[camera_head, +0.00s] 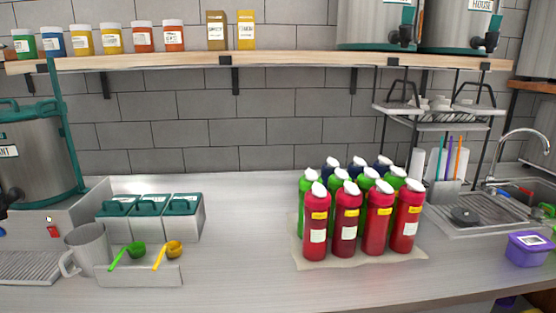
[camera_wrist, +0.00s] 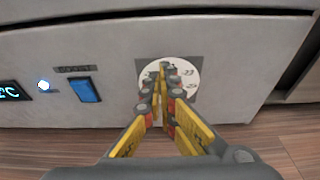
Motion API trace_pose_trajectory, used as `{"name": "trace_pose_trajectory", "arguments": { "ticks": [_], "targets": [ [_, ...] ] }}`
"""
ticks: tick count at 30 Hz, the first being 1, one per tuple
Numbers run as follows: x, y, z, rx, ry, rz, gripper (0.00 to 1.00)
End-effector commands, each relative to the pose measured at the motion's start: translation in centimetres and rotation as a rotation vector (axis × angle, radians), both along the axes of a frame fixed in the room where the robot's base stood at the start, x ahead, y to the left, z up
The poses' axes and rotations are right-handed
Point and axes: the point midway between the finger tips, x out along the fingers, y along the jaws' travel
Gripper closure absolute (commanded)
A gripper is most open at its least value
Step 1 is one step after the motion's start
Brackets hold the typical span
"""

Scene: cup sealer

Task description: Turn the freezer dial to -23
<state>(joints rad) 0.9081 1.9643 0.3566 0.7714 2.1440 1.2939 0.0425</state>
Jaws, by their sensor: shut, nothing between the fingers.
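The freezer dial (camera_wrist: 186,75) is a white round disc with dark numbers on a grey panel, in the wrist view. Only some of its numbers show, and its setting cannot be read clearly. My gripper (camera_wrist: 166,80) is in front of the dial, with its yellow and black fingers closed together and nothing held between them. The fingertips overlap the dial's middle and hide part of it. Whether they touch it cannot be told. The head view shows neither the dial nor my gripper.
Left of the dial are a blue switch (camera_wrist: 86,89), a lit round button (camera_wrist: 44,86) and a small display (camera_wrist: 9,91) on the freezer front (camera_wrist: 120,50). The wooden floor (camera_wrist: 285,145) lies below. The head view shows a counter (camera_head: 245,270) with several red bottles (camera_head: 316,225).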

Motion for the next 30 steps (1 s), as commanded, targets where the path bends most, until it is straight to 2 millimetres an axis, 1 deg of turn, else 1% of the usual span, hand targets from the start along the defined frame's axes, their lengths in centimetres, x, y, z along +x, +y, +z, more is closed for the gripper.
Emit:
{"name": "trace_pose_trajectory", "arguments": {
  "ticks": [14,23,30],
  "targets": [
    [0.00,-0.21,-0.52,0.000,0.001,0.000,1.00],
    [0.06,-0.41,-0.43,-0.001,0.000,-0.001,1.00],
    [0.16,-0.96,-0.21,-0.003,-0.002,-0.002,1.00]
  ]
}}
